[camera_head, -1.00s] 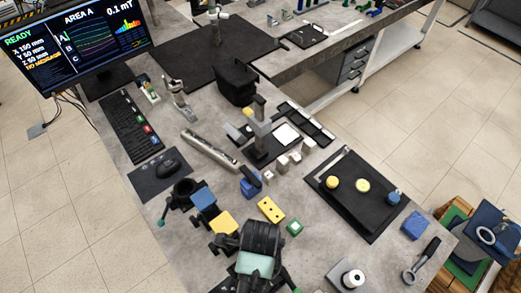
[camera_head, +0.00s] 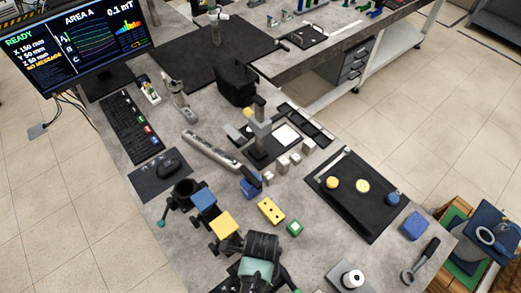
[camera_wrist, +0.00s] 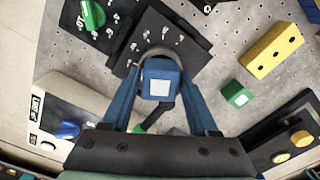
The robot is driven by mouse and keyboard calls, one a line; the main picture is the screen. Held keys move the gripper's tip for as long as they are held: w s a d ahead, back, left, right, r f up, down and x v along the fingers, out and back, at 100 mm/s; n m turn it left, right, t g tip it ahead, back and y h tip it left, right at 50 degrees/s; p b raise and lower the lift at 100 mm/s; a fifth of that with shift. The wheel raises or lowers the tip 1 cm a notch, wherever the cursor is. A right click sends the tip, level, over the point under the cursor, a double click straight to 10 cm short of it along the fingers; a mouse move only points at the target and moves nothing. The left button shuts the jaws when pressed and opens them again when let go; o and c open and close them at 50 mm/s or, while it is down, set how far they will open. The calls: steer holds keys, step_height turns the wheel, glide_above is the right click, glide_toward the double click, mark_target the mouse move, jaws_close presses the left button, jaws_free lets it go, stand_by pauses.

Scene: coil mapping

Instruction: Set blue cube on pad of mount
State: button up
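The blue cube (camera_wrist: 160,87), with a white square on its face, sits between the two blue fingers of my gripper (camera_wrist: 160,98) in the wrist view. The fingers close in on its sides. A grey ring (camera_wrist: 157,54) shows just beyond the cube, over a dark plate with white marks (camera_wrist: 165,38); I cannot tell whether the cube touches anything there. In the head view, my dark wrist hides the fingers and the cube. Two mounts stand to its upper left, one with a blue pad (camera_head: 204,199) and one with a yellow pad (camera_head: 223,226).
A green cube (camera_head: 294,228) and a yellow block with holes (camera_head: 270,210) lie close to my wrist. A black tray (camera_head: 370,222) stands to the right. A larger blue block (camera_head: 413,226) and a ring-ended tool (camera_head: 421,262) lie near the table's right edge.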

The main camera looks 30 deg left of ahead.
steer(key=shift+o, duration=1)
step_height(320, 180, up, 12)
steer(key=shift+r, duration=0.2)
